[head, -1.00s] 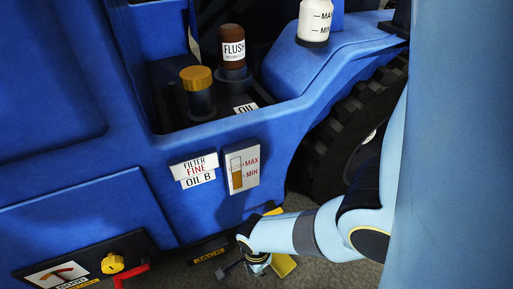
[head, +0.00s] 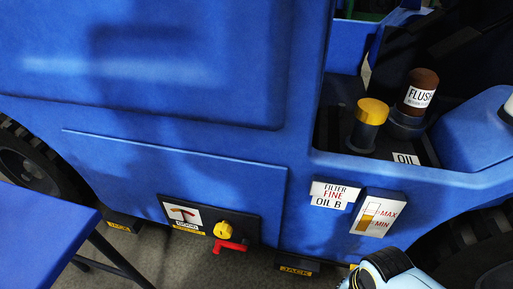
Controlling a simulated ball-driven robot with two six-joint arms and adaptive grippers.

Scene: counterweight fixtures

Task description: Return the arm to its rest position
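Part of my light blue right arm (head: 392,272) shows at the bottom edge, right of centre, in front of the blue vehicle (head: 200,110). Its gripper is not in view, so I cannot see whether it holds anything. My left arm and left gripper are not in view.
A gold-capped filler (head: 372,112) and a brown FLUSH bottle (head: 421,88) stand in the vehicle's recess. Below are a FILTER FINE OIL B label (head: 335,193), a MAX/MIN gauge (head: 377,213), and a panel with a yellow knob (head: 223,230) and red handle (head: 231,246). A blue table (head: 40,235) stands lower left.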

